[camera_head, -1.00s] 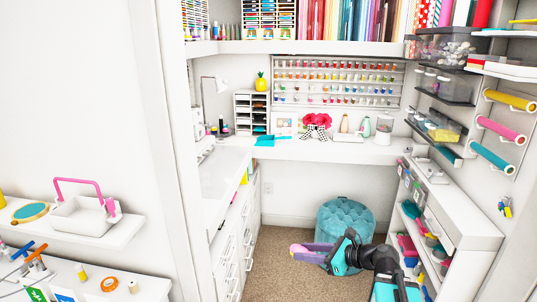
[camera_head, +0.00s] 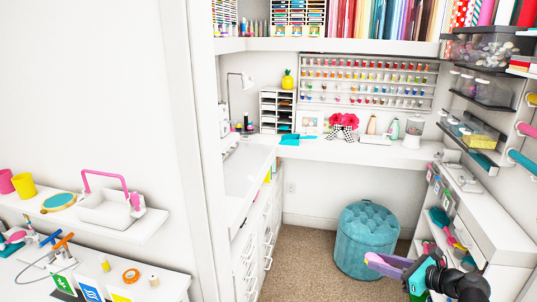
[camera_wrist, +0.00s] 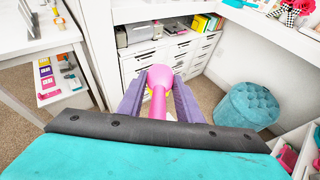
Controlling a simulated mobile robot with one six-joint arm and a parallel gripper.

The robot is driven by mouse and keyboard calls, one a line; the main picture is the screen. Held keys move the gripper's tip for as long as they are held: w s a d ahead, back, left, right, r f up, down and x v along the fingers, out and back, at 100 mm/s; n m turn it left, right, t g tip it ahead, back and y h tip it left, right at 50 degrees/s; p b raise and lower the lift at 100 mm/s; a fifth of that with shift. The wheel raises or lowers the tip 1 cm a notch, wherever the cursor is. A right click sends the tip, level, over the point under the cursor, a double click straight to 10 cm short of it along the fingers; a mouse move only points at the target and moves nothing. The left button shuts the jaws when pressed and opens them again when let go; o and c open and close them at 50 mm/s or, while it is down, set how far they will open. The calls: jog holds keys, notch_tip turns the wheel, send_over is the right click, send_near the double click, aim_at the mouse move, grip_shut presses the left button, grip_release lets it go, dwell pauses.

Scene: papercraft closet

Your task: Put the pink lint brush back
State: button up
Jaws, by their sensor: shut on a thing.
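My gripper (camera_wrist: 158,103) is shut on the pink lint brush (camera_wrist: 159,78), whose rounded pink head sticks out beyond the purple fingers in the wrist view. A yellow strip shows on the brush between the fingers; the rest of it is hidden. In the head view my gripper (camera_head: 388,266) is at the lower right, in front of the teal tufted stool, with a bit of the pink brush (camera_head: 372,258) at its tip. It is held in the air, apart from any surface.
The teal stool (camera_head: 366,240) stands on the carpet. White drawers (camera_head: 256,245) run along the left, and a shelf unit (camera_head: 480,215) stands at the right. At the far left, a wall shelf (camera_head: 60,222) carries a white pink-handled caddy (camera_head: 108,208). Carpet is clear between.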

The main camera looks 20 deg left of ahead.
dwell(0.3)
jog(key=shift+a, duration=0.15)
jog(key=shift+s+a, duration=0.15)
jog(key=shift+a, duration=0.6)
jog(key=shift+a+n, duration=0.3)
jog(key=shift+a, duration=0.25)
jog(key=shift+s, duration=0.1)
